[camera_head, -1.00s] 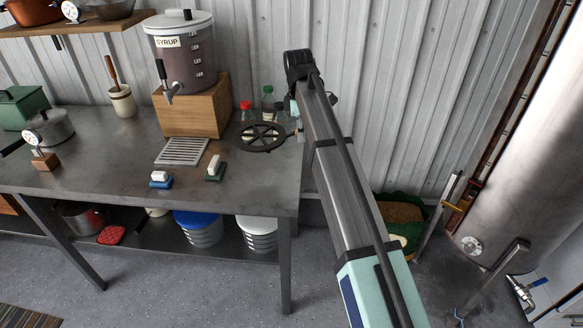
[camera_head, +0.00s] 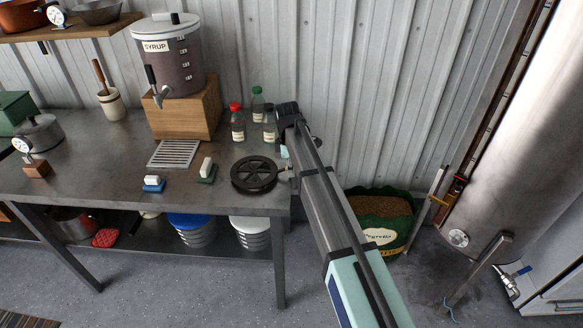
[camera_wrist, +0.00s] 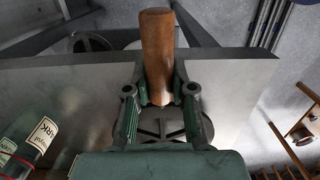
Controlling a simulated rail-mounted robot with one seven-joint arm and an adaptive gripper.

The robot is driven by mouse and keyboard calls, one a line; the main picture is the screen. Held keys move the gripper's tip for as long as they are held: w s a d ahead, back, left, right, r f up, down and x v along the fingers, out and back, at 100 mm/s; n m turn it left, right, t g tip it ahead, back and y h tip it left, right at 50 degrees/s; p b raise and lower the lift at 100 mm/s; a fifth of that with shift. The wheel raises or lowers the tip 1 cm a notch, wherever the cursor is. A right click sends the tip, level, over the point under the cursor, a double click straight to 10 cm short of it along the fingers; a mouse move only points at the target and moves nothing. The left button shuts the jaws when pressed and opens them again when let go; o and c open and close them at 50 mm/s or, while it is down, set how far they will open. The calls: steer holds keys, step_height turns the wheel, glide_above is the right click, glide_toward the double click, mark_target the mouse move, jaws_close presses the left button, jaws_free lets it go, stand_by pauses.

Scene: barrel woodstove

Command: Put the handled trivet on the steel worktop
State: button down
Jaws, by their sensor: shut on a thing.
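The handled trivet (camera_head: 253,174) is a dark round spoked disc over the right end of the steel worktop (camera_head: 110,165). Its brown wooden handle (camera_wrist: 157,50) sits between the fingers in the wrist view, with the spoked disc (camera_wrist: 160,127) partly hidden below them. My gripper (camera_wrist: 160,92) is shut on the handle. In the head view my gripper (camera_head: 287,171) is small, at the trivet's right side by the worktop's right edge. The disc looks about level and close to the surface; I cannot tell whether it touches.
Several bottles (camera_head: 238,125) stand behind the trivet, near my arm. A syrup dispenser (camera_head: 170,60) stands on a wooden block (camera_head: 187,108). A grate (camera_head: 173,154) and two small brushes (camera_head: 206,170) lie left of the trivet.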

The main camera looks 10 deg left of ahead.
steer(key=shift+f, duration=0.15)
steer(key=c, duration=1)
jaws_free()
steer(key=shift+f, duration=0.1)
steer(key=r+b, duration=0.1)
steer(key=r, duration=0.3)
steer(key=r+b, duration=0.1)
steer(key=r, duration=0.3)
steer(key=r+b, duration=0.1)
steer(key=r, duration=0.3)
steer(key=shift+a+r, duration=0.1)
steer(key=shift+a, duration=0.25)
